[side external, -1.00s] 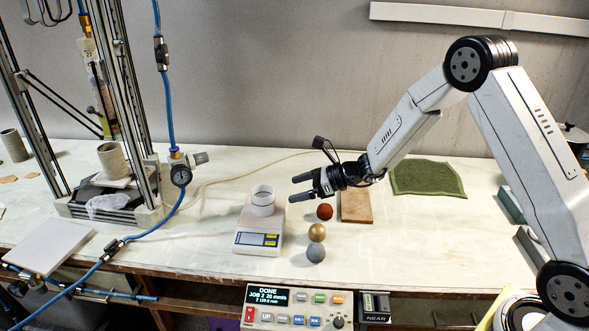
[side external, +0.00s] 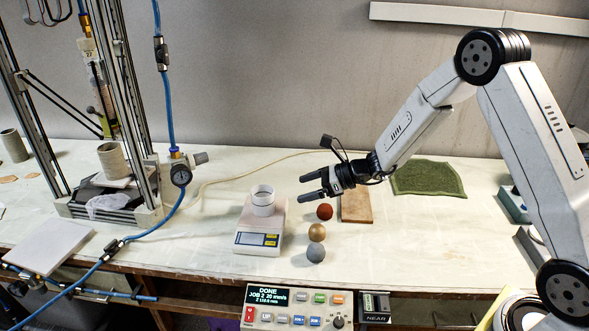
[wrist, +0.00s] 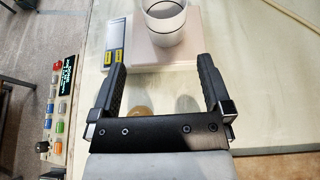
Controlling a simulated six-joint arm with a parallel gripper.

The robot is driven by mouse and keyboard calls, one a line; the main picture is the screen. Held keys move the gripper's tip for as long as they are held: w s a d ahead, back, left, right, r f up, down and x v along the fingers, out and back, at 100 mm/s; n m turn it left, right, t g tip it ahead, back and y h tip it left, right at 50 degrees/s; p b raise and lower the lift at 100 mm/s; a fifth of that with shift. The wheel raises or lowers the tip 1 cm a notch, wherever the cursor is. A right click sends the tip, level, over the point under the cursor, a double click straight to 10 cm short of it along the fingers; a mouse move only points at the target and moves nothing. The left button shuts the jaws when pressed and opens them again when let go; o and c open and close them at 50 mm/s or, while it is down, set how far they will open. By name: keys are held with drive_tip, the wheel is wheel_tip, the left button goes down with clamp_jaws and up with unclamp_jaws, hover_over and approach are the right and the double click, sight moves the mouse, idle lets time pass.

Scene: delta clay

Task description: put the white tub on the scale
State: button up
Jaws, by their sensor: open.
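The white tub (side external: 263,201) stands upright on the platform of the scale (side external: 243,239) in the side view. The wrist view shows the tub (wrist: 164,22) on the pale scale plate (wrist: 150,52), ahead of my fingers. My gripper (side external: 303,187) is open and empty, to the right of the tub and a little above it, apart from it. In the wrist view, my gripper's two fingers (wrist: 162,75) are spread with nothing held between them.
Red, tan and grey balls (side external: 316,232) stand in a row right of the scale. A wooden board (side external: 357,207) and a green cloth (side external: 428,178) lie farther right. A control box (side external: 295,307) is at the front edge. A framed machine (side external: 110,205) and blue hose (side external: 130,237) are left.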

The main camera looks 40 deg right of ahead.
drive_tip(key=s+a+n+g, duration=0.1)
drive_tip(key=s, duration=0.1)
drive_tip(key=s+a+n+g, duration=0.1)
drive_tip(key=n, duration=0.1)
drive_tip(key=s+n+g, duration=0.1)
drive_tip(key=s, duration=0.1)
drive_tip(key=shift+s+a+f+n, duration=0.2)
drive_tip(key=shift+s+a+n, duration=0.15)
drive_tip(key=shift+a+n, duration=0.05)
drive_tip(key=s+d+n+g+h, duration=0.1)
drive_tip(key=s+n+h, duration=0.3)
drive_tip(key=s+n, duration=0.5)
drive_tip(key=s+d+r+n+g+h, duration=0.1)
drive_tip(key=s+d+n+g+h, duration=0.1)
drive_tip(key=s+n+h, duration=0.3)
drive_tip(key=s+d+n, duration=0.1)
drive_tip(key=s+n, duration=0.3)
drive_tip(key=n, duration=0.3)
drive_tip(key=shift+n+g, duration=0.3)
drive_tip(key=shift+n, duration=0.1)
